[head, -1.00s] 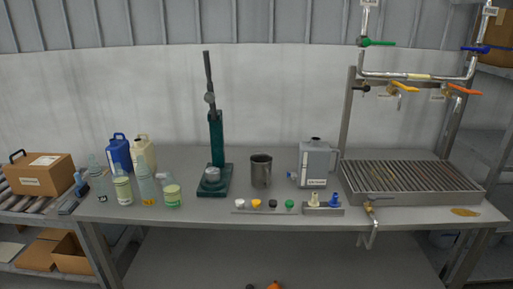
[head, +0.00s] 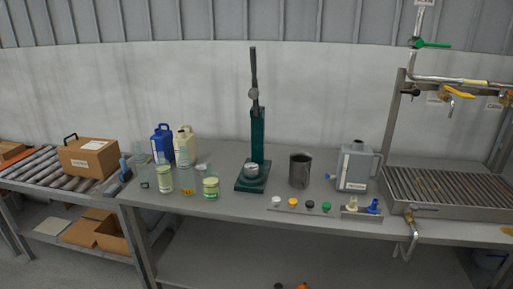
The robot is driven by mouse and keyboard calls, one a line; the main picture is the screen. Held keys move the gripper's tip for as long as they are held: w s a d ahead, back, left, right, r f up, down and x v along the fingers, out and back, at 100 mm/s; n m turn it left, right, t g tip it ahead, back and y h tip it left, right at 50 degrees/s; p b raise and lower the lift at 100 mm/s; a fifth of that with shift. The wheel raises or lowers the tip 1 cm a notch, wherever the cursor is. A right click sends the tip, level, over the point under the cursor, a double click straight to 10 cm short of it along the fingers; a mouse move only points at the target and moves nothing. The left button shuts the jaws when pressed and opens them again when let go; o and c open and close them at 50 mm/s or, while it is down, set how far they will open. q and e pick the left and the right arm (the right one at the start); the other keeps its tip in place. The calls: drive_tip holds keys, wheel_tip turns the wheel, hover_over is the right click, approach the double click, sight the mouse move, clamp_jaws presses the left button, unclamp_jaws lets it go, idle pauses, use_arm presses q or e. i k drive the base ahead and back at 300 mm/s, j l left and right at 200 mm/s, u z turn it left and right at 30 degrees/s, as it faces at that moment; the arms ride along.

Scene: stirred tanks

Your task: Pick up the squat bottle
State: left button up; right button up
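The squat bottle (head: 211,189) is short and wide, with a pale green label and a light top. It stands upright near the front left of the grey workbench (head: 225,207). A tall clear bottle (head: 187,177) with a yellow mark stands just left of it. Neither of my grippers shows in the head view.
Farther left stand a labelled bottle (head: 165,180) and another clear bottle (head: 142,169). A blue jug (head: 162,141) and a cream jug (head: 185,142) are behind. Bench front of the squat bottle is clear.

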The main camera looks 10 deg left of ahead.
sight(211, 182)
drive_tip(key=i+j+z, duration=0.25)
drive_tip(key=i+j, duration=0.2)
drive_tip(key=j, duration=0.15)
drive_tip(key=i+j+z, duration=0.15)
drive_tip(key=j, duration=0.2)
drive_tip(key=i+j+z, duration=0.1)
drive_tip(key=j, duration=0.25)
drive_tip(key=i, duration=0.1)
